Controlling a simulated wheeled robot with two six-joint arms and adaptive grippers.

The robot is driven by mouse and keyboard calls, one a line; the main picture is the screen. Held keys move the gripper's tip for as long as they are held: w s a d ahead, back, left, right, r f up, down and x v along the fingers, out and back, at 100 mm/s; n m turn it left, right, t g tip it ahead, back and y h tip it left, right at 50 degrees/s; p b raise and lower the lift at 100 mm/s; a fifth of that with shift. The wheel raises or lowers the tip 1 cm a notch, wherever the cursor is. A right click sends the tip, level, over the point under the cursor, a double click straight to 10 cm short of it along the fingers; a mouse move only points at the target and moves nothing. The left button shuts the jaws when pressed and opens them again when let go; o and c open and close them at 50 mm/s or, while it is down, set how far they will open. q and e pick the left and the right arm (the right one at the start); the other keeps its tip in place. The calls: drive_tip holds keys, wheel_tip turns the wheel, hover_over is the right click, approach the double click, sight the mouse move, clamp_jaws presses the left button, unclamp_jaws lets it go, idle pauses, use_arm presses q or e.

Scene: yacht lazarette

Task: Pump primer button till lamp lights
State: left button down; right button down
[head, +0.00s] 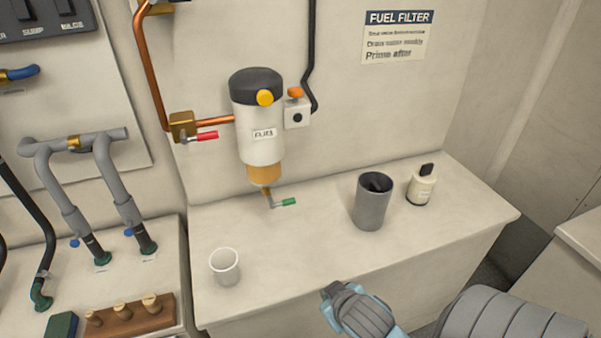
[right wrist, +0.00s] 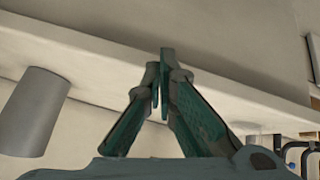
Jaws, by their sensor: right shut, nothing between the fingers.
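The fuel filter (head: 258,130) hangs on the wall, with a black cap, a white body and an amber bowl. A round yellow button (head: 265,97) is on the front of its cap. Beside it is a small white box (head: 297,115) with a dark round spot and an orange knob or lamp (head: 295,92) on top; I cannot tell whether it is lit. My right gripper (head: 327,296) is shut and empty at the counter's front edge, below and right of the filter, touching neither. Its closed fingertips also show in the right wrist view (right wrist: 163,62). My left gripper is out of view.
On the counter (head: 310,235) stand a white cup (head: 225,266), a grey cylinder (head: 373,200) and a small bottle (head: 421,186). A red-handled valve (head: 205,136) and green drain lever (head: 288,202) flank the filter. The counter's middle is clear.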

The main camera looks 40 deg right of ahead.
drive_tip(key=w+d+r+m+t+h, duration=0.15)
drive_tip(key=w+d+r+t, duration=0.25)
drive_tip(key=w+r, duration=0.5)
drive_tip(key=w+d+r+m+t+h, duration=0.15)
drive_tip(key=w+d+r+t, duration=0.25)
drive_tip(key=r, duration=0.8)
wheel_tip(320, 180, up, 17)
drive_tip(key=w+t, duration=0.2)
drive_tip(key=t, duration=0.4)
drive_tip(key=shift+a+r+n+t+h, duration=0.2)
drive_tip(key=shift+a+n+t+h, duration=0.1)
drive_tip(key=shift+h, duration=0.1)
drive_tip(key=shift+w+d, duration=0.1)
drive_tip(key=shift+w, duration=0.05)
wheel_tip(320, 180, up, 4)
drive_tip(key=p, duration=0.4)
hover_over(295, 92)
drive_tip(key=s, duration=0.3)
drive_tip(key=f, duration=0.2)
drive_tip(key=w+f+b, duration=0.1)
drive_tip(key=f, duration=0.1)
drive_tip(key=shift+w+d+f, duration=0.1)
drive_tip(key=shift+w+f, duration=0.05)
drive_tip(key=shift+f, duration=0.1)
